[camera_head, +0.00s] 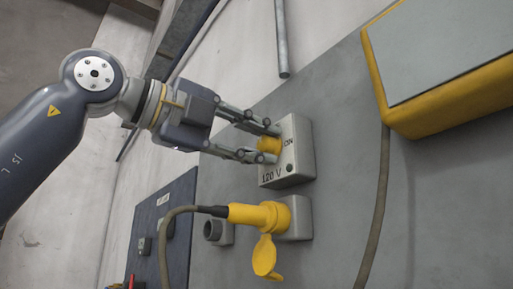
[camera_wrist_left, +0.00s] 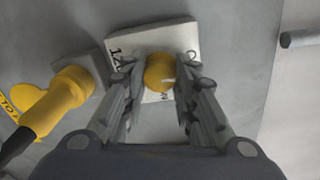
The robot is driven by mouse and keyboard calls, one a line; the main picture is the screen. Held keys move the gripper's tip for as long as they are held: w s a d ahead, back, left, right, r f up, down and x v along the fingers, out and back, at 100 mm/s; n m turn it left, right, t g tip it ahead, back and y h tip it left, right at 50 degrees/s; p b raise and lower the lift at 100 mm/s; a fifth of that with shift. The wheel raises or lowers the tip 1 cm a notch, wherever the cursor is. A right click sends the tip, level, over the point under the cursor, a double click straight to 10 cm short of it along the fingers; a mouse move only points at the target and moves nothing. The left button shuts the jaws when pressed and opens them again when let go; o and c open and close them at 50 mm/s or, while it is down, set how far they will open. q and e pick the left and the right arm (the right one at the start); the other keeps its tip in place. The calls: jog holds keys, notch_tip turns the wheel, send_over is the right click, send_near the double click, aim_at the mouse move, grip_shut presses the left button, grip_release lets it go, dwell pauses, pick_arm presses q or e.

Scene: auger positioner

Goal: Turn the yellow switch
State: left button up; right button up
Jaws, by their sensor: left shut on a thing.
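The yellow switch (camera_head: 269,145) is a round knob on a pale box (camera_head: 298,150) marked "120 V" and "ON", fixed to a grey panel. My left gripper (camera_head: 268,143) comes in from the left with its fingers on either side of the knob, shut on it. In the left wrist view the yellow switch (camera_wrist_left: 159,72) sits between the two fingertips (camera_wrist_left: 159,78), with the pale box (camera_wrist_left: 150,36) behind it. A small white mark shows on the knob. The fingers partly hide the knob in the head view. My right gripper is not in view.
A yellow plug (camera_head: 260,214) with a cable and hanging cap sits in a socket just below the switch box. A yellow-edged box (camera_head: 440,108) stands at the upper right, with a cable (camera_head: 378,210) below it. A grey pipe (camera_head: 282,40) is above.

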pick_arm(q)
jog(key=shift+a+n, duration=0.1)
jog(key=shift+n, duration=0.5)
jog(key=shift+r, duration=0.1)
jog(key=o, duration=1.1)
jog(key=shift+w+a, duration=0.1)
jog(key=v, duration=1.2)
